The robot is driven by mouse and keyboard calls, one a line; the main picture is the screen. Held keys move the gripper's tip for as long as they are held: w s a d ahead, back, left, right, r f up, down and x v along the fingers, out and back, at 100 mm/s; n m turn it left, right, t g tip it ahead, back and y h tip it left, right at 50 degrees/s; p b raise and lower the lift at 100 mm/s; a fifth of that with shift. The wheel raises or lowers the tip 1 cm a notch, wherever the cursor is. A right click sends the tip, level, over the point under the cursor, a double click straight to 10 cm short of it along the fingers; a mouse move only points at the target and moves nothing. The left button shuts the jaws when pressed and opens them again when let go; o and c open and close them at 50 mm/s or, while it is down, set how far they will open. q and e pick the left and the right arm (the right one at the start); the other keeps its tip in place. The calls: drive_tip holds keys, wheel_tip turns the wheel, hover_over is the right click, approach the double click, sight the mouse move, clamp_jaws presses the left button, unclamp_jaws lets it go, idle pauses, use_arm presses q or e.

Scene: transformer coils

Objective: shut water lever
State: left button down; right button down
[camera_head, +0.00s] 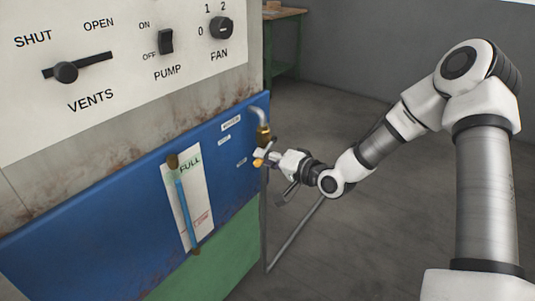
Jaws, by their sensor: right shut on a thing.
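The water valve (263,133) is a brass fitting under a bent grey pipe at the right end of the blue panel. My right gripper (267,155) comes in from the right just below the brass fitting. It is shut on the water lever, which is mostly hidden by the fingers. A small yellow-orange piece (258,162) shows at the fingertips; I cannot tell whether it is the lever's end. The lever's exact angle cannot be made out. My left gripper is not in view.
The blue panel (120,205) carries small labels and a gauge (185,205) marked FULL with a blue column. Above it, a white panel (120,70) holds the VENTS slider, PUMP switch and FAN knob. A green-legged table (285,12) stands behind. The floor at right is clear.

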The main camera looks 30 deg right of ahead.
sight(264, 114)
drive_tip(key=shift+a+r+m+g+y+p, duration=0.15)
drive_tip(key=shift+r+m+y+p, duration=0.1)
drive_tip(key=shift+r+m+p, duration=0.7)
drive_tip(key=shift+r+m+g+y+p, duration=0.2)
drive_tip(key=shift+r+m+p, duration=0.3)
drive_tip(key=shift+m, duration=0.75)
drive_tip(key=c, duration=1.1)
unclamp_jaws()
drive_tip(key=shift+f, duration=0.1)
drive_tip(key=shift+o, duration=0.2)
drive_tip(key=o, duration=0.5)
drive_tip(key=r, duration=0.4)
drive_tip(key=w+r, duration=0.1)
drive_tip(key=r, duration=0.2)
drive_tip(key=shift+d, duration=0.25)
drive_tip(key=r, duration=0.1)
drive_tip(key=s+r, duration=0.1)
drive_tip(key=r, duration=0.1)
drive_tip(key=shift+s+a+r, duration=0.25)
drive_tip(key=shift+r, duration=0.15)
drive_tip(key=c, duration=0.5)
drive_tip(key=shift+w+f, duration=0.25)
drive_tip(key=shift+f, duration=0.1)
